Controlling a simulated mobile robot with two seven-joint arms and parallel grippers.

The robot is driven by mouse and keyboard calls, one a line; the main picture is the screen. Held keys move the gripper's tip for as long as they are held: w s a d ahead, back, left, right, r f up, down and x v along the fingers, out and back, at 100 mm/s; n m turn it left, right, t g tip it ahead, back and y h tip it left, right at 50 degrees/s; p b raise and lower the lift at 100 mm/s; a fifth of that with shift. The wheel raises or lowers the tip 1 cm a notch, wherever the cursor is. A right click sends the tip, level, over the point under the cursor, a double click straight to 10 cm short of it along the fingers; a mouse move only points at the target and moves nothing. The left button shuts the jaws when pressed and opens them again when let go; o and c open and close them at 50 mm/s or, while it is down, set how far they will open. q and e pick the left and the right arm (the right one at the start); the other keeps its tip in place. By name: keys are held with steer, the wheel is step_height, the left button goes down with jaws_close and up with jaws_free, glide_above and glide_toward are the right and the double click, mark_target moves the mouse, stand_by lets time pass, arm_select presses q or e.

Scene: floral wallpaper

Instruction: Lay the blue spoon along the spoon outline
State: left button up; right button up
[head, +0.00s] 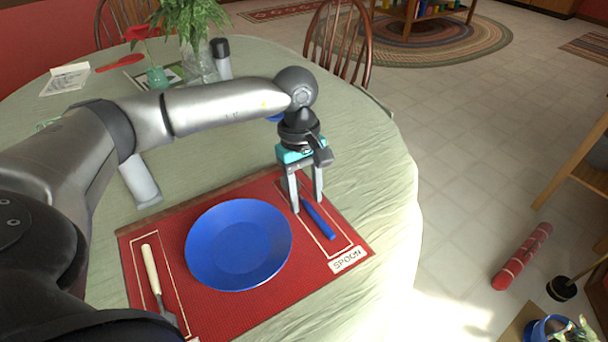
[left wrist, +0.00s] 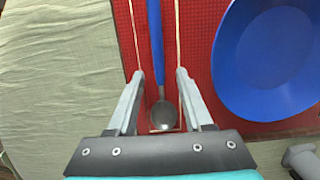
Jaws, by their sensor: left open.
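The blue spoon (head: 318,220) lies on the red placemat (head: 190,319), inside the pale spoon outline (head: 337,226) beside the SPOON label (head: 348,260). In the left wrist view its blue handle (left wrist: 156,45) runs between the two outline lines, roughly parallel to them, and its grey metal bowl (left wrist: 164,115) is near the outline's end line. My left gripper (head: 307,205) points down over the spoon. Its fingers are open, one on each side of the spoon in the left wrist view (left wrist: 160,74), with gaps between. In the head view the fingers hide the bowl. My right gripper is not in view.
A blue plate (head: 239,244) sits mid-mat, left of the spoon. A white-handled utensil (head: 152,270) lies in the mat's left outline. A glass vase (head: 198,62) with a plant stands farther back. The table edge is close to the mat's right.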

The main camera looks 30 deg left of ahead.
mark_target(302, 197)
arm_select(q)
steer(key=shift+r, duration=0.35)
step_height(302, 197, up, 11)
steer(key=a+p, duration=0.1)
steer(key=p, duration=0.2)
steer(key=shift+w+a+r, duration=0.2)
steer(key=shift+w+a, duration=0.1)
steer(key=shift+w, duration=0.1)
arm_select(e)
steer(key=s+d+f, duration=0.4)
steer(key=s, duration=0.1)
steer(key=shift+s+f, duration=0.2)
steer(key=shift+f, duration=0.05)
arm_select(q)
steer(key=shift+s, duration=0.1)
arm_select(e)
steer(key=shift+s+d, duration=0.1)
